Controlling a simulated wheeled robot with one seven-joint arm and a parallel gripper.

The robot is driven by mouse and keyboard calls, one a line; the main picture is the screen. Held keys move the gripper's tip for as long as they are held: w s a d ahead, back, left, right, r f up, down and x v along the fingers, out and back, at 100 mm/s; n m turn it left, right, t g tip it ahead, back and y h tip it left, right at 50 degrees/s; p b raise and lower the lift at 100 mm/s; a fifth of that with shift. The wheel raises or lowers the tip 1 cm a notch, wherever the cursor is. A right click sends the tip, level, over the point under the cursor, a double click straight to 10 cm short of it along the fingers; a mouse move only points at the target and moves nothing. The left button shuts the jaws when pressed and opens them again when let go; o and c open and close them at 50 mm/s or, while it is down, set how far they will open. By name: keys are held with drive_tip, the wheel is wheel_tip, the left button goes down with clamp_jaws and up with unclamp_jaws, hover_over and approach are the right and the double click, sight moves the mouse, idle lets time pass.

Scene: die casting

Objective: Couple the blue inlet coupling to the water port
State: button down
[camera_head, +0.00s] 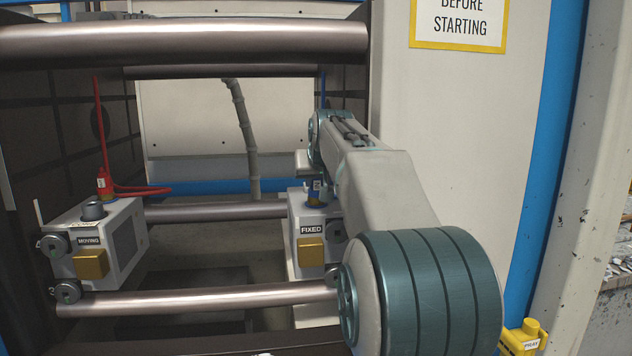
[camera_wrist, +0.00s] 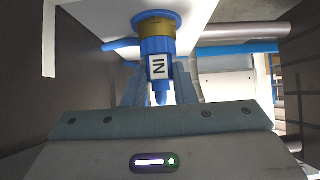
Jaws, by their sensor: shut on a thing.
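The blue inlet coupling (camera_wrist: 157,48), with a white IN label (camera_wrist: 159,67), is between the fingers of my gripper (camera_wrist: 158,80) in the wrist view. My gripper is shut on it. The coupling lines up with the brass-coloured water port (camera_wrist: 157,30), which has a blue ring (camera_wrist: 146,19) at its base on a pale block. The two appear to meet, but I cannot tell whether they are locked. In the head view the blue coupling (camera_head: 314,190) shows on top of the block marked FIXED (camera_head: 309,250). My arm hides part of the gripper there.
The block marked MOVING (camera_head: 98,245) stands at the left with a red coupling (camera_head: 104,183) and red hose (camera_head: 97,115). Thick tie bars (camera_head: 190,40) cross above, with a lower bar (camera_head: 200,298) in front. A grey hose (camera_head: 243,130) hangs behind.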

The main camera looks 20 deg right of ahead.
drive_tip(key=c, duration=1.1)
unclamp_jaws()
drive_tip(key=shift+s+a+r+p, duration=0.1)
drive_tip(key=shift+s+r+p, duration=0.3)
drive_tip(key=shift+r+p, duration=0.75)
drive_tip(key=shift+s+a+r+p, duration=0.15)
drive_tip(key=shift+s+r+p, duration=0.4)
drive_tip(key=shift+r, duration=0.95)
drive_tip(key=shift+s+a+r+p, duration=0.1)
drive_tip(key=shift+s+r+p, duration=0.1)
drive_tip(key=shift+r+p, duration=1)
drive_tip(key=shift+r, duration=0.1)
